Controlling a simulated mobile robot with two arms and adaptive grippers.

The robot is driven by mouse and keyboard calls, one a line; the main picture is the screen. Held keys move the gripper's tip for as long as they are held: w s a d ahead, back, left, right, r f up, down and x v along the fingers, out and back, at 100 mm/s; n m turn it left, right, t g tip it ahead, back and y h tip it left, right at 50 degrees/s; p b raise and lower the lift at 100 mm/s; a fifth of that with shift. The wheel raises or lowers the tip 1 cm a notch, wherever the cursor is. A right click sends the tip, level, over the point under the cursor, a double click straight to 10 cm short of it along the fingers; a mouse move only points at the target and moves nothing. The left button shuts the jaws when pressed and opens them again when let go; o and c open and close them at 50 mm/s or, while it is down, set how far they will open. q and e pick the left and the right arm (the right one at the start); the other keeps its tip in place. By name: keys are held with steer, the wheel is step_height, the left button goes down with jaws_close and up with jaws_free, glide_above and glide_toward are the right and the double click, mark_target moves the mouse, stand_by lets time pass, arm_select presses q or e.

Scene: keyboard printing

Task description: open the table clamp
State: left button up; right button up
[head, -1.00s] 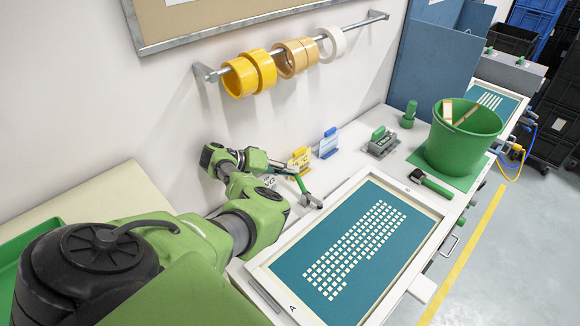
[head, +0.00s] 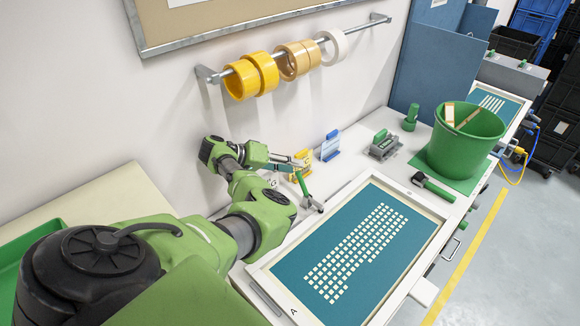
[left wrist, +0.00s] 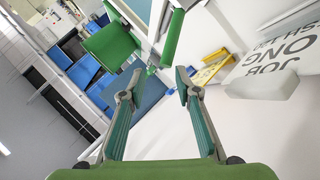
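The table clamp (head: 304,184) has a green lever handle on a grey metal base and stands at the left frame edge of the printing table (head: 258,272). Its handle is raised and tilted. My left gripper (head: 296,163) is just behind and above the handle's top. In the left wrist view, its two teal fingers (left wrist: 155,88) are apart with nothing between them, and the green clamp handle (left wrist: 172,40) lies beyond the tips. The clamp's base is hard to make out there. My right gripper is in neither view.
A yellow sign holder (head: 301,163) and a blue one (head: 330,146) stand near the wall behind the clamp. A green bucket (head: 462,150) and a green-handled tool (head: 432,186) are to the right. Tape rolls (head: 252,75) hang on a wall rail.

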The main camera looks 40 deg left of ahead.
arm_select(q)
step_height(320, 180, up, 7)
stand_by(0.3)
steer(key=shift+d+f, duration=0.1)
steer(key=shift+d, duration=0.05)
stand_by(0.4)
